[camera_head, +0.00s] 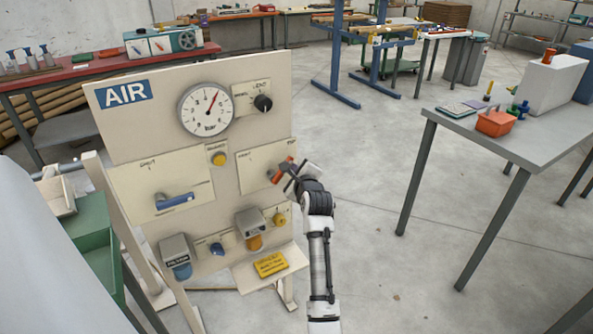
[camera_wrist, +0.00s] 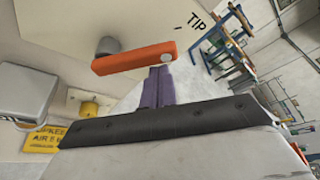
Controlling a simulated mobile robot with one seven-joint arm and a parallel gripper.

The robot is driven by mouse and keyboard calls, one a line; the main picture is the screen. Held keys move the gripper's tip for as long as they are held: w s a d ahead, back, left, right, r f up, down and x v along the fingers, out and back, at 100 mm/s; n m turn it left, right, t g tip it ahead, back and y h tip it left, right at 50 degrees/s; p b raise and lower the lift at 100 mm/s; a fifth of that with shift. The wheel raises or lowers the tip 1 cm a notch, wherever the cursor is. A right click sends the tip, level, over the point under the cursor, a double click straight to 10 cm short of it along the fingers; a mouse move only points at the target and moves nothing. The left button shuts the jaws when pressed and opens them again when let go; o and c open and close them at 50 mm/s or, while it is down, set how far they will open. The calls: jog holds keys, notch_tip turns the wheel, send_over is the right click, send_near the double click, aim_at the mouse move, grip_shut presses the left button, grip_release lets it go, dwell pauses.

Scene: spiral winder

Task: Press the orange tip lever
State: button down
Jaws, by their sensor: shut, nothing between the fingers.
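The orange tip lever (camera_head: 283,169) sticks out from a cream plate on the right side of the AIR panel. In the wrist view the orange lever (camera_wrist: 135,58) runs across the upper middle, on a grey round pivot, with the word TIP beside its right end. My gripper (camera_head: 292,174) is at the lever's right end. In the wrist view its purple-grey fingers (camera_wrist: 158,72) are shut and empty, with their tips close to the lever's lower edge near its right end. I cannot tell whether they touch.
The AIR panel (camera_head: 118,125) also carries a pressure gauge (camera_head: 206,109), a black knob (camera_head: 263,103), a blue handle (camera_head: 175,201) and yellow buttons (camera_head: 218,158). A yellow sign (camera_head: 270,264) sits below. A grey table (camera_head: 530,140) stands to the right, with clear floor between.

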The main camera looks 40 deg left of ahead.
jog(key=shift+s+r+n+t, duration=0.2)
jog(key=shift+r+n+t, duration=0.15)
jog(key=shift+n, duration=0.25)
jog(key=s+a+r+n+t+y+b, duration=0.1)
jog(key=s+a+n+t+y+b, duration=0.1)
jog(key=s+n+b, duration=0.5)
jog(key=a+n+y+b, duration=0.1)
jog(key=n, duration=0.5)
jog(key=shift+r+y, duration=0.25)
jog(key=shift+y, duration=0.05)
dwell(0.3)
dwell(0.6)
jog(key=s+d, duration=0.3)
jog(key=d, duration=0.6)
jog(key=shift+r+b, duration=0.2)
jog(key=shift+b, duration=0.2)
